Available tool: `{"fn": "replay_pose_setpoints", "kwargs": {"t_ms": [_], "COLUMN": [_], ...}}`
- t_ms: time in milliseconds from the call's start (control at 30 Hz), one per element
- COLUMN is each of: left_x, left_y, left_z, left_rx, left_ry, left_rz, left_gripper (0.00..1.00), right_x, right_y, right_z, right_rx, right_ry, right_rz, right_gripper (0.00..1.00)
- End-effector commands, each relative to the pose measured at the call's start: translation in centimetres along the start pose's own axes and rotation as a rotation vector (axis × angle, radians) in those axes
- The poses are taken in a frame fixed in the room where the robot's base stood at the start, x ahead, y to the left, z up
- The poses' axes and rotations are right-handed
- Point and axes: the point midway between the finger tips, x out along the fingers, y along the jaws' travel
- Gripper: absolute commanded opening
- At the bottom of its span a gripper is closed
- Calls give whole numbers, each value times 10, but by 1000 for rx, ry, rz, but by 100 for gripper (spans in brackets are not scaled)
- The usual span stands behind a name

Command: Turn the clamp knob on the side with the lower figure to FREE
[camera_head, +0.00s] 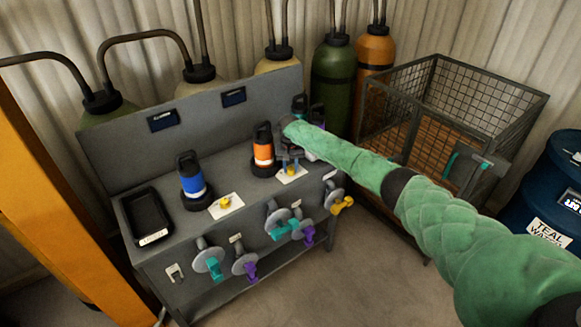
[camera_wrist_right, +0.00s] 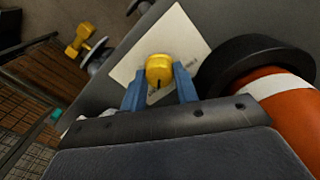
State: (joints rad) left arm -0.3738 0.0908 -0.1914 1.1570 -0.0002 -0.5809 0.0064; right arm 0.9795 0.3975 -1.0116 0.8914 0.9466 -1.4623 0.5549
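Two yellow clamp knobs sit on white plates on the grey bench. The left knob (camera_head: 225,202) is beside the blue-banded bottle, and the right knob (camera_head: 291,171) is beside the orange bottle. My right gripper (camera_head: 289,156) is at the right knob. In the right wrist view its blue fingers (camera_wrist_right: 160,88) stand on either side of that knob (camera_wrist_right: 159,69). Whether they press on it is unclear. A dark mark shows on the knob's near side. Two dark displays, left (camera_head: 163,120) and right (camera_head: 233,96), are on the back panel; their figures are unreadable. My left gripper is out of view.
The blue-banded bottle (camera_head: 193,178) and orange bottle (camera_head: 263,148) stand on the bench (camera_head: 160,249). A black tray (camera_head: 147,216) lies at its left end. Several valves with coloured handles project from its front. A wire cage (camera_head: 460,95) stands to the right.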

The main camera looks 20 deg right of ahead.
Motion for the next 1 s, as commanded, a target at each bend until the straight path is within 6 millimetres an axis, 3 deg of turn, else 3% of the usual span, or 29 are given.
{"fn": "replay_pose_setpoints", "kwargs": {"t_ms": [467, 1000], "left_x": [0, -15], "left_y": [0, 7], "left_z": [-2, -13], "left_rx": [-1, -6], "left_ry": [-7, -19], "left_rz": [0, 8], "left_gripper": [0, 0], "right_x": [1, 1], "right_y": [0, 0], "right_z": [1, 1], "right_rx": [-82, -545], "right_ry": [1, 14], "right_rz": [-1, 0], "right_gripper": [7, 7]}}
